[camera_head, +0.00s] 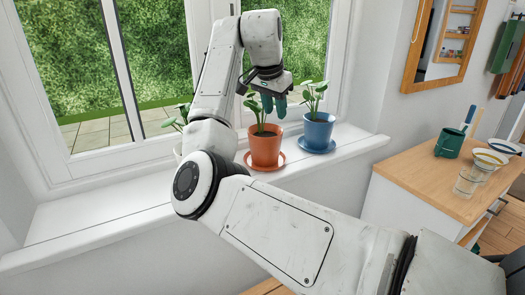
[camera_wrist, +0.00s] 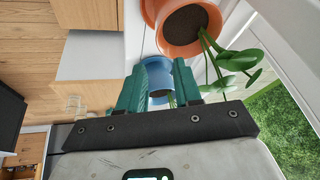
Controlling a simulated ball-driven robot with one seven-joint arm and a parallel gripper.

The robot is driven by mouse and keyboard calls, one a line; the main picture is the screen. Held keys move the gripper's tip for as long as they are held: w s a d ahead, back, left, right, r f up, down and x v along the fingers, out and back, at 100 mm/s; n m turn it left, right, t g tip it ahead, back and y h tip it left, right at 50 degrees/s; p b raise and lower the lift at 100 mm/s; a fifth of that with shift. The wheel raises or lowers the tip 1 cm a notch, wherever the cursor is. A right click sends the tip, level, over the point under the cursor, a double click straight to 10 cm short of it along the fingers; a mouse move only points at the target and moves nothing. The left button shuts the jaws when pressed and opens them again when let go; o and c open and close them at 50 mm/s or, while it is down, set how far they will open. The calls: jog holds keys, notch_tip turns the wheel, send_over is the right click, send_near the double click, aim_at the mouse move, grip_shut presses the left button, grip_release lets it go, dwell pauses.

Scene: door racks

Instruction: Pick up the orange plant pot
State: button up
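The orange plant pot (camera_head: 265,149) stands upright on an orange saucer (camera_head: 263,164) on the white windowsill, with a green leafy plant in it. In the wrist view the orange pot (camera_wrist: 178,50) is at the top, its dark soil and stem showing. My gripper (camera_head: 274,106) has teal fingers pointing down above the orange pot, beside its leaves and apart from the pot. In the wrist view my gripper (camera_wrist: 165,72) is open and empty, with a gap between the fingers. My arm hides part of the sill to the left of the pot.
A blue pot (camera_head: 318,131) with a plant stands on a blue saucer just right of the orange pot. Another plant (camera_head: 176,122) is partly hidden behind my arm. Window frames stand close behind. A wooden-topped cabinet (camera_head: 425,178) at right holds a green mug, glass and bowls.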

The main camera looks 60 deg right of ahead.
aim_at(279, 135)
jog(key=p+x, duration=0.1)
jog(key=x, duration=0.8)
jog(key=shift+f, duration=0.35)
jog(key=shift+c, duration=0.2)
grip_shut()
jog(key=shift+d, duration=0.1)
dwell(0.8)
